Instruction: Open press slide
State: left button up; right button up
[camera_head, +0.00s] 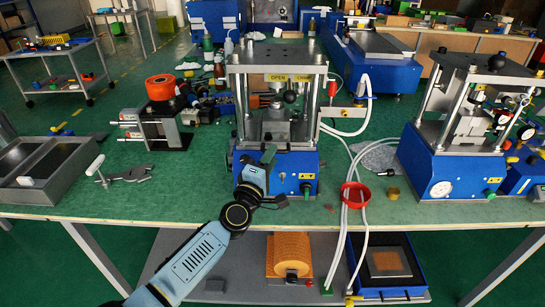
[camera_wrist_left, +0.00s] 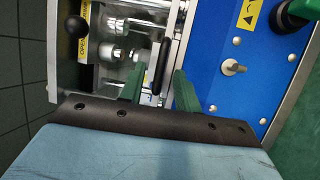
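The crimping press (camera_head: 277,75) stands at the bench's front middle, with a blue base, metal posts and an OPEN/CRIMP label on its top plate. A black knob (camera_head: 290,97) shows between its posts; a black knob (camera_wrist_left: 76,26) is also in the left wrist view. My left gripper (camera_head: 268,153) is at the front of the press, above its blue base. In the left wrist view its green fingers (camera_wrist_left: 158,88) are apart, with a black bar-like handle (camera_wrist_left: 161,66) between them. A gap shows beside the handle; contact is unclear. My right gripper is in no view.
A second press (camera_head: 455,125) stands to the right. White hoses through a red ring (camera_head: 355,194) hang over the front edge beside the press. A metal tray (camera_head: 42,168) and a toggle clamp (camera_head: 120,172) lie left.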

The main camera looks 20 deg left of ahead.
pick_arm(q)
jog(key=shift+w+d+r, duration=0.1)
jog(key=shift+w, duration=0.7)
jog(key=shift+c, duration=0.2)
grip_shut()
